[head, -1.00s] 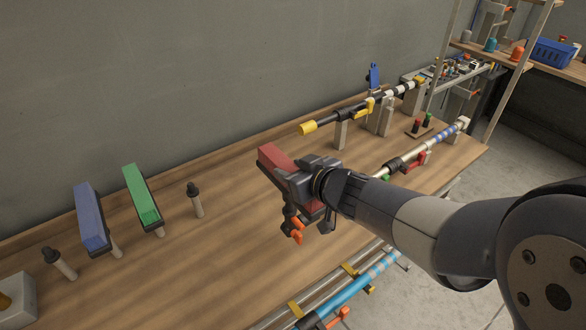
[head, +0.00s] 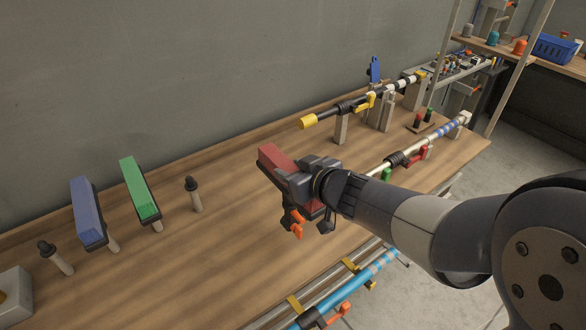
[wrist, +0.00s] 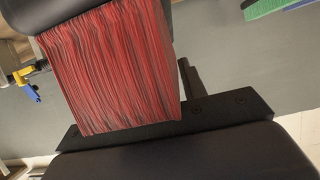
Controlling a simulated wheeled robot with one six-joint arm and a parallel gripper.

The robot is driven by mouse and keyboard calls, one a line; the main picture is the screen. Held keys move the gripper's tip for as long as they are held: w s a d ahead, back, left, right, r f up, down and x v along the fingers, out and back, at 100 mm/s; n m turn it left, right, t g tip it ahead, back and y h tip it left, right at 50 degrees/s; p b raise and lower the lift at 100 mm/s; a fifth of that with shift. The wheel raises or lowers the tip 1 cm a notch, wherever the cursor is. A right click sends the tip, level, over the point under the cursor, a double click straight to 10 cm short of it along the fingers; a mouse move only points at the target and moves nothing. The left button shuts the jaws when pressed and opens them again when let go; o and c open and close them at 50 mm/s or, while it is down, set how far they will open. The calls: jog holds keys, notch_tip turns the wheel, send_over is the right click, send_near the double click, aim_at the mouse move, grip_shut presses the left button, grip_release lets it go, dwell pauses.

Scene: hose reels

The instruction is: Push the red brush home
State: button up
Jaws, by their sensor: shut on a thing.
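The red brush (head: 272,157) is in my gripper (head: 308,185), held above the middle of the bench. In the head view its red end sticks out to the upper left of the jaws, and part of it is hidden by them. In the wrist view the red bristles (wrist: 110,70) fill the upper middle, and a dark plate with screws (wrist: 225,107) lies along their lower edge. My gripper is shut on the brush. Whether the brush touches anything else cannot be told. A bare post with a black top (head: 193,193) stands apart, to the gripper's left.
A green brush (head: 140,188) and a blue brush (head: 88,210) sit tilted on posts at the left. Another black-topped post (head: 54,257) stands further left.

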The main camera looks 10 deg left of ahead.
jog(key=shift+f+b, duration=0.75)
jog(key=shift+f, duration=0.25)
jog(key=o, duration=1.2)
jog(key=shift+o, duration=0.2)
notch_tip(320, 180, up, 4)
jog(key=p, duration=0.3)
send_over(319, 210)
jog(key=shift+s+d+r, duration=0.1)
jog(key=shift+s+d, duration=0.2)
jog(key=shift+w, duration=0.1)
